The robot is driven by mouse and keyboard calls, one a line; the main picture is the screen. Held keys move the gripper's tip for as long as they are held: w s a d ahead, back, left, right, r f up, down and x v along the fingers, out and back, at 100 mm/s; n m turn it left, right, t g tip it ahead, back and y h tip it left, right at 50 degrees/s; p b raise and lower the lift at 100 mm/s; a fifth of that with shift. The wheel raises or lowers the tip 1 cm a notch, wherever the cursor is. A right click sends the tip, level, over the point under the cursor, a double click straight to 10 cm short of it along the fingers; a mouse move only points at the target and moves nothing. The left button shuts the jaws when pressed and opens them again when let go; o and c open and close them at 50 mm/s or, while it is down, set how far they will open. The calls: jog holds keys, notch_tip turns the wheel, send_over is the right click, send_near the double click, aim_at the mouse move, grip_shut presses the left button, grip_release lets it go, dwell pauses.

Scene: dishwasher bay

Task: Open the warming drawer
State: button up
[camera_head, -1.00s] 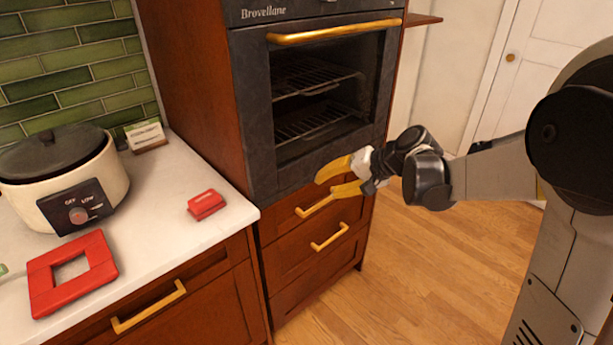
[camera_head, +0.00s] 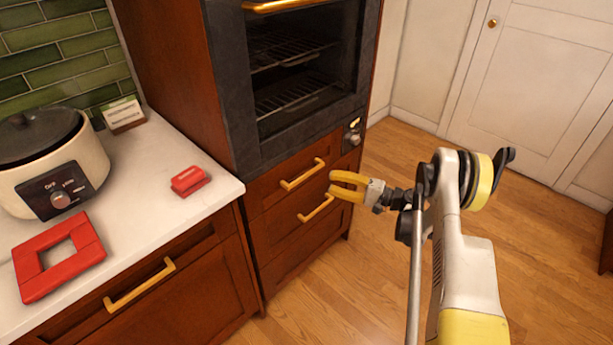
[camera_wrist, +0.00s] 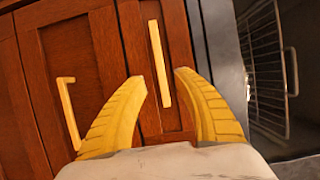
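Below the oven, a wooden drawer front (camera_head: 270,188) has a brass bar handle (camera_head: 302,175); the drawer is shut. A second drawer below it, also shut, has its own brass handle (camera_head: 316,208). My gripper (camera_head: 334,187) has yellow fingers and is in front of the drawers, to the right of the upper handle. In the wrist view, my gripper's fingers (camera_wrist: 160,82) are spread and empty. The upper handle (camera_wrist: 159,63) lines up with the gap between them, apparently beyond the tips. The lower handle (camera_wrist: 68,115) lies left of the fingers.
The dark oven (camera_head: 300,80) is above the drawers, with a knob (camera_head: 353,138) at its lower right. The counter (camera_head: 140,190) at left holds a slow cooker (camera_head: 50,165), a red frame (camera_head: 58,258) and a red block (camera_head: 189,181). Wooden floor at right is open.

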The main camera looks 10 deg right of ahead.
aim_at(308, 176)
jog(key=b+x, duration=0.3)
jog(key=x, duration=0.6)
jog(key=shift+w+a, duration=0.25)
jog(key=shift+a, duration=0.05)
jog(key=shift+c, duration=0.4)
grip_shut()
